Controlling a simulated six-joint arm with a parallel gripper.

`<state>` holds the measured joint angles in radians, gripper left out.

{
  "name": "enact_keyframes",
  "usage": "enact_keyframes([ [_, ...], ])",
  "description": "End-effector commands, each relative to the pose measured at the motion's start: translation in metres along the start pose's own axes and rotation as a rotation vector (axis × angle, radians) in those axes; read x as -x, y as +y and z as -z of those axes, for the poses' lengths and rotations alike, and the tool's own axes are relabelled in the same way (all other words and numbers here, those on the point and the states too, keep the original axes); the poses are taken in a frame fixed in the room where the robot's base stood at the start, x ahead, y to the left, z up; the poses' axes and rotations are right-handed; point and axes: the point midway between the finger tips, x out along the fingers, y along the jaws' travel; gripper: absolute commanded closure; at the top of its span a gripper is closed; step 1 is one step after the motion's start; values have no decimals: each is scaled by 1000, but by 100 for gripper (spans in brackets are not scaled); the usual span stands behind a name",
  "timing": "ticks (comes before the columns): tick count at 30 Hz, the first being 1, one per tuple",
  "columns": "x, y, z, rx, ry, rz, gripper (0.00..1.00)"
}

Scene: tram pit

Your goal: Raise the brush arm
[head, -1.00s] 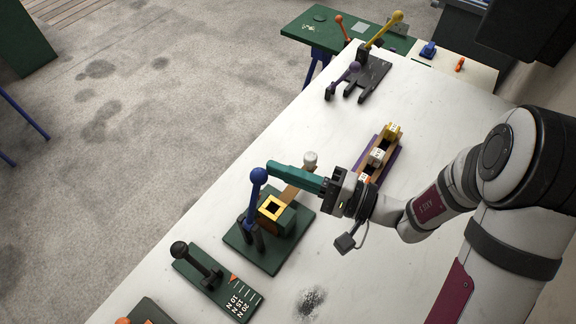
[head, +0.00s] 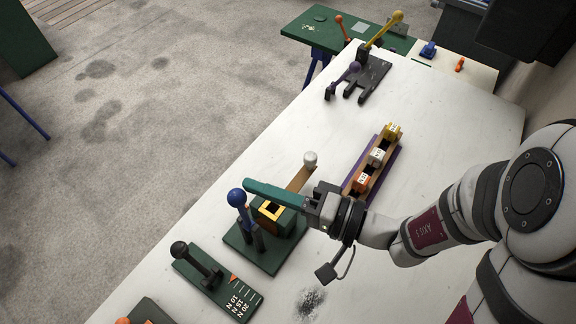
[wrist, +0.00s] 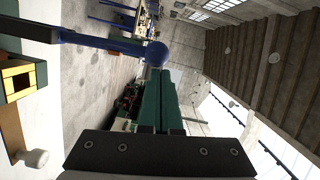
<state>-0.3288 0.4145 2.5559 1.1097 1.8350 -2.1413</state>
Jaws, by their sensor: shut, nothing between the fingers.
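A blue-knobbed lever (head: 237,198) stands on a green base plate (head: 270,258), tilted to the left. Beside it is a green block with a yellow-rimmed square opening (head: 270,210). A wooden arm with a white knob (head: 310,159) slopes up from behind this block; I cannot tell for certain which part is the brush arm. My gripper (head: 249,188) has its teal fingers shut and empty, tips at the right side of the blue knob. In the wrist view the blue knob (wrist: 156,54) is right at the fingertips (wrist: 155,75); contact looks likely but is not clear.
A black-knobbed lever with a force scale (head: 215,278) is in front. A tray of small labelled blocks (head: 375,158) lies behind my gripper. Purple and yellow levers (head: 365,78) stand at the far end.

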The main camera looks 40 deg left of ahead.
Motion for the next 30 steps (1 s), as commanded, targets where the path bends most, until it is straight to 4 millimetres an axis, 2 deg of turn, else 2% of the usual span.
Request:
enact_keyframes([
  [13, 1, 0, 2, 0, 0, 0, 100],
  [17, 5, -2, 20, 3, 3, 0, 100],
  [20, 12, -3, 43, 5, 4, -1, 100],
  [24, 59, -4, 41, -1, 10, -2, 100],
  [27, 84, -4, 40, 0, 7, -2, 100],
  [30, 100, -4, 39, -1, 3, -1, 100],
])
